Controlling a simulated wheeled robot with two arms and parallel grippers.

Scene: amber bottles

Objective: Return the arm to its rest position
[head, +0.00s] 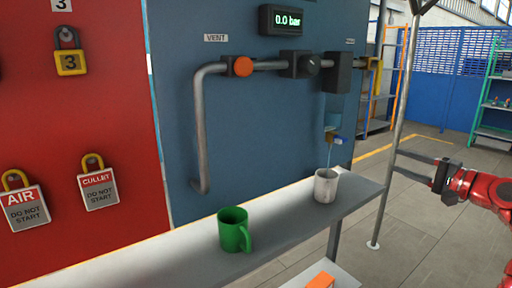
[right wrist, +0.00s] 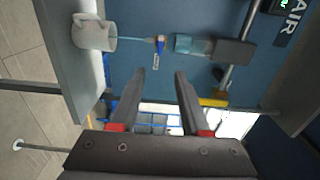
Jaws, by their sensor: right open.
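My right gripper (head: 396,162) is open and empty at the right of the head view. It points left towards the shelf and is apart from the white mug (head: 326,185). In the right wrist view its two fingers (right wrist: 159,75) stand apart with nothing between them. The white mug stands upright on the grey shelf, under a small tap (head: 333,138) with a blue part. A thin light-blue stream runs from the tap to the mug; it also shows in the right wrist view (right wrist: 130,38). My left gripper is not in view.
A green mug (head: 233,230) stands on the grey shelf (head: 285,222). A pipe with an orange knob (head: 243,66) runs along the blue panel. A metal pole (head: 393,150) stands close to my right gripper. An orange block (head: 321,281) lies lower down. Floor at right is open.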

